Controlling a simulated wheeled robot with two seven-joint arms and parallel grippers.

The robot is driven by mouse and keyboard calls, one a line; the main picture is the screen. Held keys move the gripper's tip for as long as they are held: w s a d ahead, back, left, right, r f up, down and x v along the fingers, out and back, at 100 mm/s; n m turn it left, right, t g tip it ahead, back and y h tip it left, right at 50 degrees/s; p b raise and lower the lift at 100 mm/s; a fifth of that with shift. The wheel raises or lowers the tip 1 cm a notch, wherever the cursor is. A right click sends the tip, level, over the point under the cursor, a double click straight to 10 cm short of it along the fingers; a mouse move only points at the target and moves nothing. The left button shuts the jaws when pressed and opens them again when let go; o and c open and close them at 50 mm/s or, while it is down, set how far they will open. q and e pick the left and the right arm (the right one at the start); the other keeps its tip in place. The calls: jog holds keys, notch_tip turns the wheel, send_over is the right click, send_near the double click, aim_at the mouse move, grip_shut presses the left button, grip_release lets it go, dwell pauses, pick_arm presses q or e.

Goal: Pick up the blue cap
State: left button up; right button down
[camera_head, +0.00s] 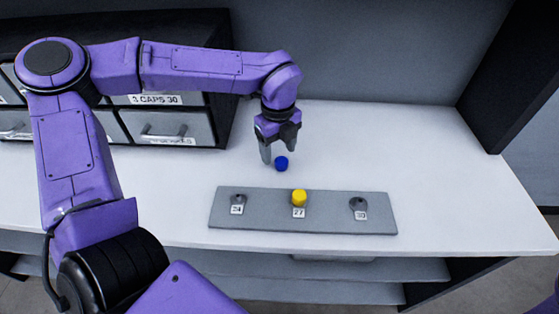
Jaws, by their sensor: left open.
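The blue cap (281,164) is a small dark blue cylinder on the white table, behind the grey turbine stand plate. My left gripper (279,153) points down just above and around the cap's place, with its fingers apart. One finger shows to the left of the cap and the other to the upper right. I cannot tell whether a finger touches the cap. My right gripper is not in view; only a bit of purple shows at the right bottom edge.
The grey plate (328,222) bears stands labelled 24, 27 and 30. A yellow cap (299,197) sits on the middle one. Dark drawers with grey fronts (168,126) stand at the back left. The white table (450,180) is clear on the right.

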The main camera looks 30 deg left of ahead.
aim_at(282, 161)
pick_arm(q)
jog(key=f, duration=0.1)
jog(key=w+f, duration=0.1)
jog(key=f, duration=0.1)
jog(key=f+p, duration=0.1)
jog(key=shift+w+d+f, duration=0.2)
jog(key=shift+w+f, duration=0.2)
jog(key=shift+s+f, duration=0.15)
jog(key=shift+s+a, duration=0.1)
jog(key=shift+s, duration=0.15)
jog(key=shift+c, duration=0.3)
jog(key=shift+w, duration=0.2)
grip_shut()
jog(key=shift+s, duration=0.1)
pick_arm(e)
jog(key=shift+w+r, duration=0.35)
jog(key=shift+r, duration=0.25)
